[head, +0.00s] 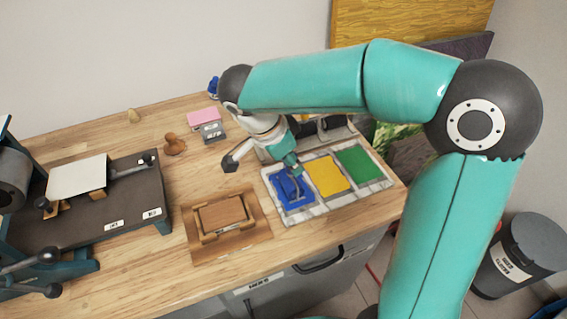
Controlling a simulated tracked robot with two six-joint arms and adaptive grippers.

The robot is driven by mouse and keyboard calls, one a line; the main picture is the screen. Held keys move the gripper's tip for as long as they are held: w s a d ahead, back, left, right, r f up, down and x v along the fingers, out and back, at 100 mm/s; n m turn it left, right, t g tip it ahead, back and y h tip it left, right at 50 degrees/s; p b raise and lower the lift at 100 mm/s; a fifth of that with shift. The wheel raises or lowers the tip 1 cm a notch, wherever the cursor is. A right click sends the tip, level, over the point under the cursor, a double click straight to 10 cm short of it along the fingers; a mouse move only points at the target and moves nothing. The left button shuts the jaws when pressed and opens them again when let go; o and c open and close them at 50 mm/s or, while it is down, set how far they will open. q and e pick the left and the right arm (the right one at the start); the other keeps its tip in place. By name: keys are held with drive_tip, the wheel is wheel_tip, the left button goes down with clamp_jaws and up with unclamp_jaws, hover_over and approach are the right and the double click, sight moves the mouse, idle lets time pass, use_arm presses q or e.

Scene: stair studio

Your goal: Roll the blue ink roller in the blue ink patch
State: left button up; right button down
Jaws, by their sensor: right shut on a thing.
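The ink tray (319,211) lies on the bench with blue, yellow and green patches side by side. The blue ink patch (279,187) is the leftmost one. My right gripper (288,166) is over the far part of this patch, pointing down, shut on the blue ink roller (296,187). The roller is small and partly hidden by the gripper; it appears to be low at the blue patch, but I cannot tell whether it touches the ink. My left gripper is out of view.
A wooden block in a frame (222,214) sits left of the tray. The yellow patch (327,176) and green patch (358,164) lie right of the blue one. A press (110,205) fills the left. A pink block (203,117) and brown stamp (174,145) stand behind.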

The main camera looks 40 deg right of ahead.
drive_tip(key=shift+s+d+b, duration=0.2)
drive_tip(key=shift+d+b, duration=0.05)
drive_tip(key=shift+d, duration=0.4)
drive_tip(key=shift+s+d+b, duration=0.2)
drive_tip(key=shift+d, duration=0.4)
drive_tip(key=shift+a, duration=0.1)
drive_tip(key=shift+w+a, duration=0.2)
drive_tip(key=shift+a, duration=0.3)
drive_tip(key=shift+w+a, duration=0.15)
drive_tip(key=shift+a, duration=0.45)
drive_tip(key=shift+w+a, duration=0.3)
drive_tip(key=shift+a, duration=0.6)
wheel_tip(320, 180, up, 7)
drive_tip(key=p, duration=0.4)
drive_tip(key=shift+p, duration=0.3)
